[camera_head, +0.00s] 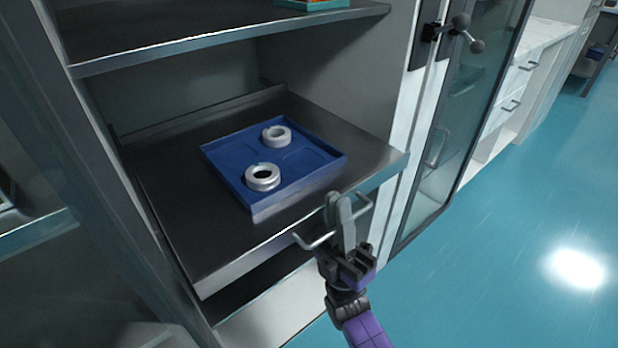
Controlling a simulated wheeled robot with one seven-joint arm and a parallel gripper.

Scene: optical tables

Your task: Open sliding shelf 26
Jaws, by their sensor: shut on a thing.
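The sliding shelf (168,213) is a dark metal shelf in a cabinet, and its front edge stands out past the cabinet frame. A thin metal bar handle (312,243) is on its front edge. My gripper (340,212) is at the shelf's front right, shut on the handle, with its fingers around the bar. The fingers hide part of the handle. No number shows on the shelf. A blue tray (222,163) lies on the shelf and holds two grey rings, one at the front (263,177) and one at the back (277,136).
A fixed-looking upper shelf (215,38) is above, with a teal tray (312,3) on it. A glass-doored cabinet (455,130) with a dark knob handle stands to the right, then white drawers (515,85). The teal floor (500,240) at right is clear.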

